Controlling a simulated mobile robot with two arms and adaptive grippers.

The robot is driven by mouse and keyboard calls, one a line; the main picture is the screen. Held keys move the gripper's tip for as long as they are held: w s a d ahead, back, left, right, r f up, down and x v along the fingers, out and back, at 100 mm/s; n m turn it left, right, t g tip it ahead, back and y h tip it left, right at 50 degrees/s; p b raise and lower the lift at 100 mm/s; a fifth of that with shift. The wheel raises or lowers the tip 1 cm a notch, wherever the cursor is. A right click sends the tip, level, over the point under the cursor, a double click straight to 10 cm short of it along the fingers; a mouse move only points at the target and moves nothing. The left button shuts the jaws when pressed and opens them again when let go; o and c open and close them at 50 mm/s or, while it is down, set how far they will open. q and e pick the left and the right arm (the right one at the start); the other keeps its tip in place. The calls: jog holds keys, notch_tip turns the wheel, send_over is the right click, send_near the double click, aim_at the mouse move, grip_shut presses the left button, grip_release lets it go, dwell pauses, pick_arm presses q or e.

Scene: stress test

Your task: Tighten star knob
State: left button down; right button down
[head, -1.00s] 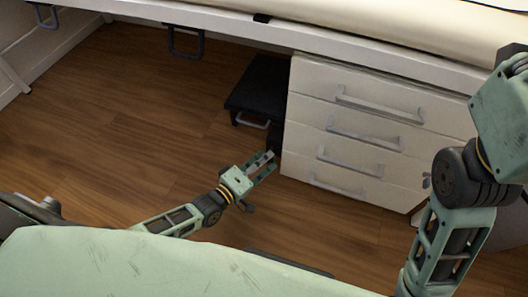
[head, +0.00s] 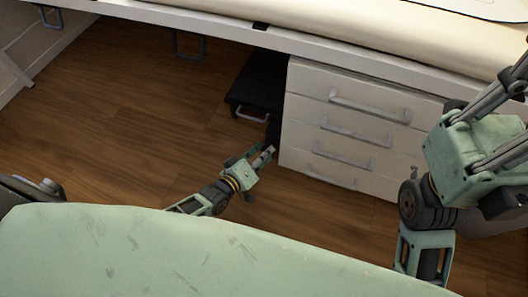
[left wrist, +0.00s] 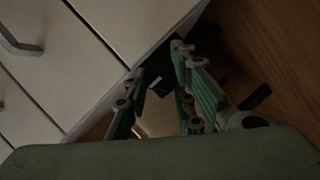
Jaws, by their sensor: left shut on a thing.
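My left gripper (head: 262,157) is low over the floor, beside the lower left corner of the white drawer unit. In the left wrist view its two green fingers (left wrist: 158,92) are on either side of a dark part (left wrist: 160,68), which I take to be the star knob. The gripper is shut on it. The knob's star shape cannot be made out in the dark picture, and the fingers partly cover it. In the head view the gripper hides it. My right arm shows at the right of the head view, but its gripper is out of view.
The white drawer unit (head: 300,132) with grey handles stands close to the left gripper. A dark step-like thing (head: 262,82) is beside it, under the cream-topped bench (head: 330,40). The wooden floor (head: 120,110) on the left is clear.

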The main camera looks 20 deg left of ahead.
pick_arm(q)
jog(key=shift+w+a+r, duration=0.1)
jog(key=shift+w+r, duration=0.1)
jog(key=c, duration=1.6)
grip_release()
jog(key=shift+o, duration=0.4)
jog(key=shift+s, duration=0.1)
jog(key=shift+f, duration=0.1)
jog(key=v, duration=1.2)
